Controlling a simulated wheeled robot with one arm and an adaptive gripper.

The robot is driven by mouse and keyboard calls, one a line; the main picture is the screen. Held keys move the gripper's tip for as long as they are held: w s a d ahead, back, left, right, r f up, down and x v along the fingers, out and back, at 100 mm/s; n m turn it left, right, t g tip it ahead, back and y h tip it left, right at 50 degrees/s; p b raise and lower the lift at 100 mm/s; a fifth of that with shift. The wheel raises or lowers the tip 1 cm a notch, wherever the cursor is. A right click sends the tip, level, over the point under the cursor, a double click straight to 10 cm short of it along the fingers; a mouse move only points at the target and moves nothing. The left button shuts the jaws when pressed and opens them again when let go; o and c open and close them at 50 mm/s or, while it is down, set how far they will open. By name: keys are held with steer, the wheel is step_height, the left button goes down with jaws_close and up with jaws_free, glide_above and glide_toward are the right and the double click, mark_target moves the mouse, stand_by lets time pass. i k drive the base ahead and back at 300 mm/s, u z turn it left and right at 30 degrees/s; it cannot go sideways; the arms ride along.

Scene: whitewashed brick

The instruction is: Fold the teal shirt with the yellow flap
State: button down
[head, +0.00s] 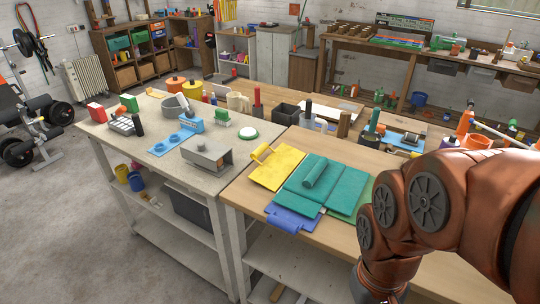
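The teal shirt (330,190) lies on the wooden table in the head view, with a teal roll-shaped piece (315,172) on top of it. The yellow flap (278,172) lies flat at its upper left, with a yellow roll-shaped piece on it. A blue flap (292,218) shows at the front edge, partly under the teal. A green piece (365,196) shows at the right, partly hidden by my arm. My arm fills the lower right; my gripper is not visible.
The wooden table (240,195) has bare room left of the flaps. A dark bin (286,113), bottles and other items stand behind them. A grey-topped bench (118,146) with a blue tray (170,143) and a grey box (207,153) adjoins at left.

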mark_target(271, 173)
steer(key=u, duration=1.15)
steer(key=i, duration=0.8)
steer(key=u, duration=0.1)
